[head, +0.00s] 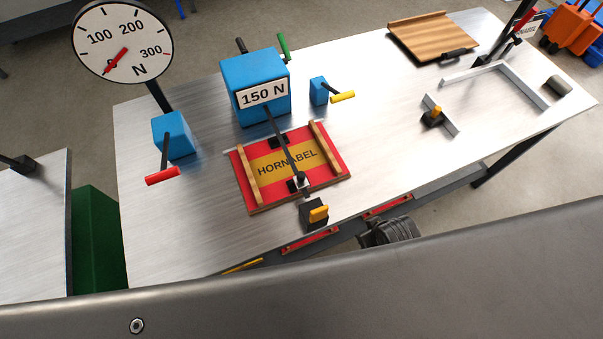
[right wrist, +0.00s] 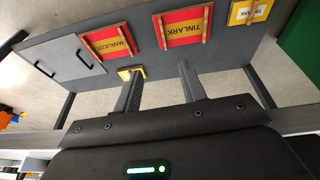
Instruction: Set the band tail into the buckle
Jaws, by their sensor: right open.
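A thin dark band (head: 284,143) runs from the blue box marked 150 N (head: 262,85) across the HORNABEL plate (head: 241,172). Its near end meets a small dark and pale metal fitting (head: 301,181) at the plate's front edge. A dark block with a yellow lever (head: 318,213) stands just in front. I cannot tell which of these is the buckle or whether the tail sits in it. My right gripper (right wrist: 160,92) is open, its two fingers apart with nothing between them. My left gripper is not in view.
A force dial (head: 123,42) and a blue block with a red handle (head: 172,136) stand left. A wooden board (head: 432,37) and metal angle frame (head: 500,72) lie right.

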